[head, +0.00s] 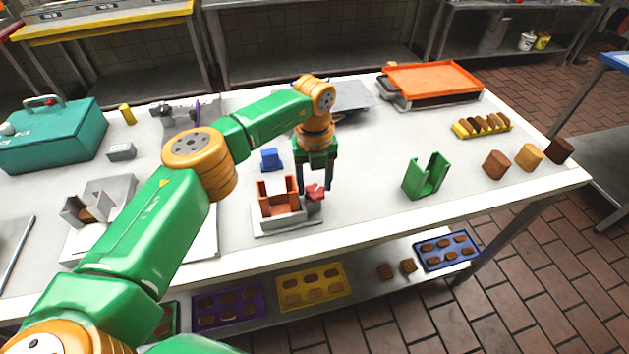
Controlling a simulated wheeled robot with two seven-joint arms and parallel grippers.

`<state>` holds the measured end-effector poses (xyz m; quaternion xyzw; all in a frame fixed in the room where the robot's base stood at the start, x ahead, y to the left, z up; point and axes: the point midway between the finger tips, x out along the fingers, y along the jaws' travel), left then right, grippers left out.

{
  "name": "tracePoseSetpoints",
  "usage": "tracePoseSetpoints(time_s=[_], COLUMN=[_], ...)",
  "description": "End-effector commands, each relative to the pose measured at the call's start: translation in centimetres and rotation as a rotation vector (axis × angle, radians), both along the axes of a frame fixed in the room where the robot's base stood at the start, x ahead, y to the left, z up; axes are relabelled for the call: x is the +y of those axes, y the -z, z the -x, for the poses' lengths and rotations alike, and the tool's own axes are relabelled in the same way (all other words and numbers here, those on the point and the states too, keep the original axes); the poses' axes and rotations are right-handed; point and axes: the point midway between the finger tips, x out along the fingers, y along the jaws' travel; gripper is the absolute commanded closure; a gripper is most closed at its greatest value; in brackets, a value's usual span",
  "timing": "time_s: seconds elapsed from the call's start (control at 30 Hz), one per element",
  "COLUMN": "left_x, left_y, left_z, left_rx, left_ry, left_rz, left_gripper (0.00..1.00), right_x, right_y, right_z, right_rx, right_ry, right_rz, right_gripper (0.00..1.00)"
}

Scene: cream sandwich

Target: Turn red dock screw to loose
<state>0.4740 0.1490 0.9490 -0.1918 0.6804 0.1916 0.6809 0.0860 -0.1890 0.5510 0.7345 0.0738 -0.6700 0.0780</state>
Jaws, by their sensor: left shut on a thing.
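The red dock screw (316,191) is a small red knob on the right side of a grey dock (289,219). The dock stands near the front edge of the table and holds an orange-brown open box (277,198). My left gripper (315,188) points down over the screw, with a dark finger on either side of it. It is shut on the screw. The fingers hide part of the knob, and its exact turn angle cannot be told. My right gripper is not in view.
A blue block (270,159) sits just behind the dock. A green holder (426,176) stands to the right, with brown and tan cylinders (529,157) beyond it. A teal toolbox (54,138) is at far left. The table between dock and green holder is clear.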

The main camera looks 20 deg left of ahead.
Motion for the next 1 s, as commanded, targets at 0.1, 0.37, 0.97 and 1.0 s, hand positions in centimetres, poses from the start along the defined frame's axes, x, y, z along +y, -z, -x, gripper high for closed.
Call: tracePoseSetpoints(time_s=[0.1, 0.37, 0.97, 1.0], left_x=[0.0, 0.0, 0.3, 0.4], left_y=[0.1, 0.1, -0.8, -1.4], left_z=[0.1, 0.1, 0.0, 0.0], left_rx=[0.004, 0.004, 0.003, 0.003], left_ry=[0.001, 0.001, 0.0, 0.001], left_rz=[0.0, -0.001, -0.003, -0.003], left_gripper=[0.97, 0.11, 0.11, 0.11], right_x=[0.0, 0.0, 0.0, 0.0], right_y=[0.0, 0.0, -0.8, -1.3], right_z=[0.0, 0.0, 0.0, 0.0], right_rx=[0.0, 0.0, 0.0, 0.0], right_ry=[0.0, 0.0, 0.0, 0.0], right_rz=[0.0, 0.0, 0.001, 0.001], right_gripper=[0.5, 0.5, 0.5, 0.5])
